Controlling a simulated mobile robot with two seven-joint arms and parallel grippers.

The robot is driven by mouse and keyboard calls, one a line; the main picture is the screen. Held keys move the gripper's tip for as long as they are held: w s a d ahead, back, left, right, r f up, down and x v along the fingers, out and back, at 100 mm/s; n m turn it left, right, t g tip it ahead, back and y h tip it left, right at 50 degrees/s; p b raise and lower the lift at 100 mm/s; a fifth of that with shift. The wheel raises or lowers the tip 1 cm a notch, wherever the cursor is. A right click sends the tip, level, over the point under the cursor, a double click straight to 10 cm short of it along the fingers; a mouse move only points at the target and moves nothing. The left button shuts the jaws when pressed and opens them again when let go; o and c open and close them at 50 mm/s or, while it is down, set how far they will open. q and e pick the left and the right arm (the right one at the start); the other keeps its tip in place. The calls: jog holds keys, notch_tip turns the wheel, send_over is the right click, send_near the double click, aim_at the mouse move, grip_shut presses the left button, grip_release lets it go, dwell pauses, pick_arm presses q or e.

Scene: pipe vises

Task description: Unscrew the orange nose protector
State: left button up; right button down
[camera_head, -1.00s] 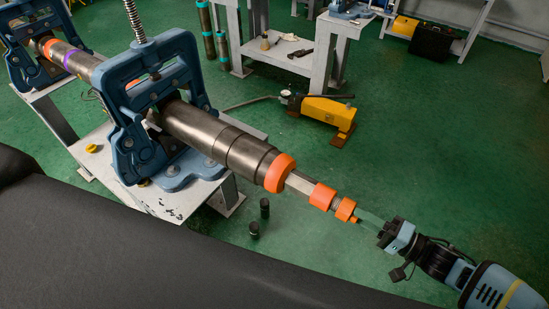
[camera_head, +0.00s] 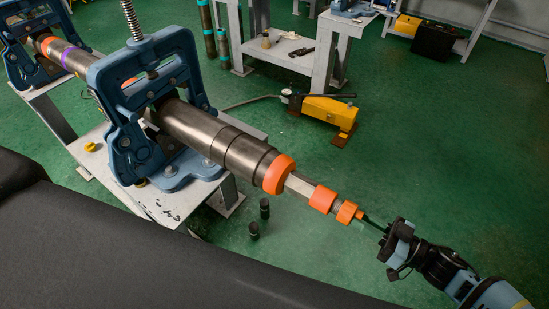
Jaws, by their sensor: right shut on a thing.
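The orange nose protector (camera_head: 346,212) is the ribbed orange piece at the outer end of the tool string, with a small orange tab at its tip. A second orange ring (camera_head: 322,199) sits just behind it, and a wider orange collar (camera_head: 279,174) caps the thick grey pipe (camera_head: 215,138). My right gripper (camera_head: 367,219) comes from the lower right, its thin fingers seen nearly edge-on. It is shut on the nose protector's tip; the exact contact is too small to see. My left gripper is out of view.
A blue vise (camera_head: 185,65) on a white stand clamps the pipe. A second vise (camera_head: 18,62) stands at far left. A yellow pump (camera_head: 328,108) and two small black cylinders (camera_head: 264,208) are on the green floor. Floor around the right gripper is clear.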

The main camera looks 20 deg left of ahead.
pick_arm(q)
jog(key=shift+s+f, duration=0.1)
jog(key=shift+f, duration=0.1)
pick_arm(e)
jog(key=shift+s+f+n, duration=0.1)
jog(key=shift+f+n, duration=0.1)
jog(key=shift+n, duration=0.5)
jog(key=n+b, duration=0.2)
jog(key=n, duration=1.2)
jog(key=shift+s+f+n+g+b, duration=0.1)
jog(key=shift+f+n+g+b, duration=0.05)
jog(key=shift+n+g+b, duration=0.2)
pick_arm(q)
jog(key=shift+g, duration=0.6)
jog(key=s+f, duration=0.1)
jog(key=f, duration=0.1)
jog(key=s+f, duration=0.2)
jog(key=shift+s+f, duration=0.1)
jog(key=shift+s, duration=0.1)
pick_arm(e)
jog(key=c, duration=1.3)
grip_release()
jog(key=shift+r, duration=0.2)
